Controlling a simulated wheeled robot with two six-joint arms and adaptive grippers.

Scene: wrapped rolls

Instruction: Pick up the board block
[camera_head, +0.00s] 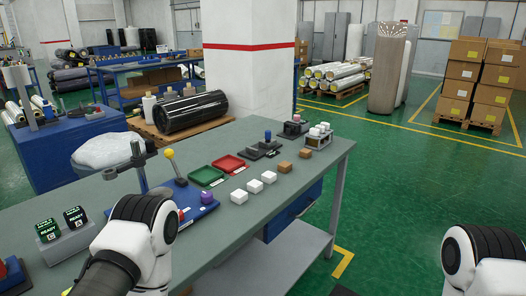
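A blue board (190,213) lies on the grey-green workbench (268,222). A small purple block (207,197) sits at its right end, and a yellow-topped knob on a dark stem (169,154) stands near its far edge. A small red piece near the board's left part is partly hidden by my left arm. I cannot tell for certain which piece is called the board block. My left arm comes in at the lower left, in front of the bench edge; my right arm shows at the lower right. Neither gripper's fingers are visible.
White blocks (254,186) and brown blocks (285,167) stand in a row right of green (207,176) and red (229,164) trays. A metal stand (139,165) rises behind the board. Two small displays (47,230) stand at left. The bench's front right is clear.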

